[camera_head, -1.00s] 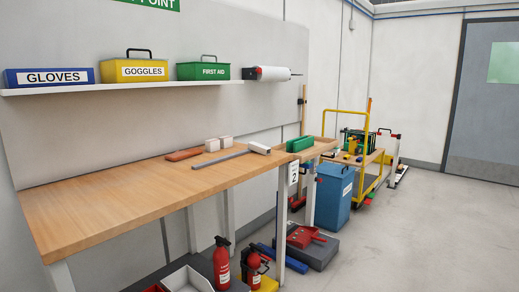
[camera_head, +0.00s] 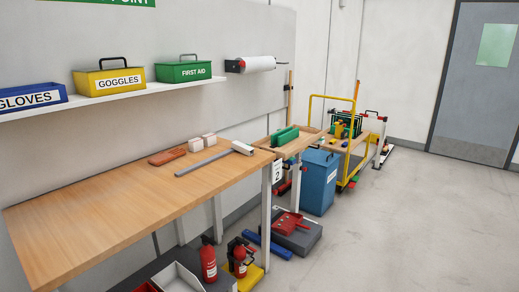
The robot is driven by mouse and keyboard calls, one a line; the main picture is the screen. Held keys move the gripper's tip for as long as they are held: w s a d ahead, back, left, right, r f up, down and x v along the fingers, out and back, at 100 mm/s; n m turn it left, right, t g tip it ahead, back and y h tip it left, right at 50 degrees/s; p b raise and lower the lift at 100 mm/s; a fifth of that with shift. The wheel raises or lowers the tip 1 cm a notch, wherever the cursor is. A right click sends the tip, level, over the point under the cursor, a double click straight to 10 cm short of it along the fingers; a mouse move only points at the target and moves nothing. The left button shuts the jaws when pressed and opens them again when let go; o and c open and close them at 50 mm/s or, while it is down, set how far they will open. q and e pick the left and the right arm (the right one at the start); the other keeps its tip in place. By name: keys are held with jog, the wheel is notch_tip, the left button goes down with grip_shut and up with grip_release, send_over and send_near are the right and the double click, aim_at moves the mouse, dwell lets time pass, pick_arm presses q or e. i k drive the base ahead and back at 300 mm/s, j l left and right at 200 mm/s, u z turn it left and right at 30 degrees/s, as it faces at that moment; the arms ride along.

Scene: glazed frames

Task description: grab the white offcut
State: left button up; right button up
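No thing in view is clearly a white offcut. Two small whitish blocks, a left one (camera_head: 195,145) and a right one (camera_head: 209,139), lie side by side at the back of the wooden workbench (camera_head: 110,205). A long grey bar (camera_head: 203,162) lies in front of them, with a white piece (camera_head: 243,148) at its right end; I cannot tell whether the two are joined. A reddish-brown flat block (camera_head: 167,157) lies left of the whitish blocks. Neither of my grippers is in view.
A wall shelf (camera_head: 120,97) above the bench holds blue, yellow and green boxes. The floor at right is clear.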

aim_at(249, 151)
jog(key=i+l+z, duration=0.35)
jog(key=i, duration=0.2)
jog(key=i+l+z, duration=0.3)
jog(key=i, duration=0.25)
jog(key=i+z, duration=0.35)
jog(key=i, duration=0.2)
jog(key=i+l+u, duration=0.1)
jog(key=i+u, duration=0.35)
jog(key=i+l+u, duration=0.45)
jog(key=i, duration=0.15)
jog(key=i+l+u, duration=0.45)
jog(key=i+j, duration=0.05)
jog(key=j, duration=0.05)
